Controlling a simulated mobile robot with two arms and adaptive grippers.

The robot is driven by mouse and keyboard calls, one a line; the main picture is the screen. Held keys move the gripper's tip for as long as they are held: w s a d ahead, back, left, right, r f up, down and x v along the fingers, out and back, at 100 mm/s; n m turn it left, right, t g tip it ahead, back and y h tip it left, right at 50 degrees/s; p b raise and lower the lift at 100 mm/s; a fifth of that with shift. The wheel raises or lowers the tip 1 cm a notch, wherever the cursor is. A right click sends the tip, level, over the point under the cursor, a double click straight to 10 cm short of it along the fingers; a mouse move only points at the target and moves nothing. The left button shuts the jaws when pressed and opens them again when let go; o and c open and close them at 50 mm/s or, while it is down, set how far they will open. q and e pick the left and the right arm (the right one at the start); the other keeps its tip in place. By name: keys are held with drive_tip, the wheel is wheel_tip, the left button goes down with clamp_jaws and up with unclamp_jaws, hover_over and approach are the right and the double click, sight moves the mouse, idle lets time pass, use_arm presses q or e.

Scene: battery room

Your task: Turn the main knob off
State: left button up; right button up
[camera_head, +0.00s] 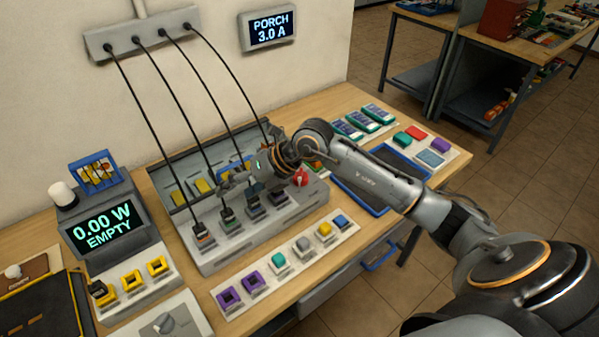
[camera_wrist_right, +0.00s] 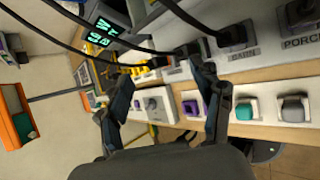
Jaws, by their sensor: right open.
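A red knob (camera_head: 300,177) sits at the right end of the grey charging panel (camera_head: 262,231), just below my right wrist. I cannot tell from a label which is the main knob. My right gripper (camera_head: 226,184) is open and empty above the panel's left part, left of the red knob; its spread fingers show in the right wrist view (camera_wrist_right: 162,76). My left gripper is out of view.
Black cables hang from a wall strip (camera_head: 140,38) to plugs in the panel, close to my right gripper. A display (camera_head: 103,226) reads 0.00 W EMPTY. A strip of coloured blocks (camera_head: 290,262) lies in front. A blue-edged tray (camera_head: 376,207) is right of the panel.

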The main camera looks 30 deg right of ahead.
drive_tip(key=w+d+m+h, duration=0.15)
drive_tip(key=d+h, duration=0.45)
drive_tip(key=d, duration=0.6)
drive_tip(key=m+g+h, duration=0.1)
drive_tip(key=h, duration=0.2)
approach(301, 174)
drive_tip(key=p+x, duration=0.4)
drive_tip(key=x, duration=0.4)
drive_tip(key=shift+w+d+f, duration=0.1)
drive_tip(key=shift+w+f, duration=0.05)
drive_tip(key=shift+f, duration=0.2)
drive_tip(key=shift+w+f, duration=0.2)
drive_tip(key=shift+f, duration=0.35)
drive_tip(key=c, duration=1.1)
drive_tip(key=shift+c, duration=0.2)
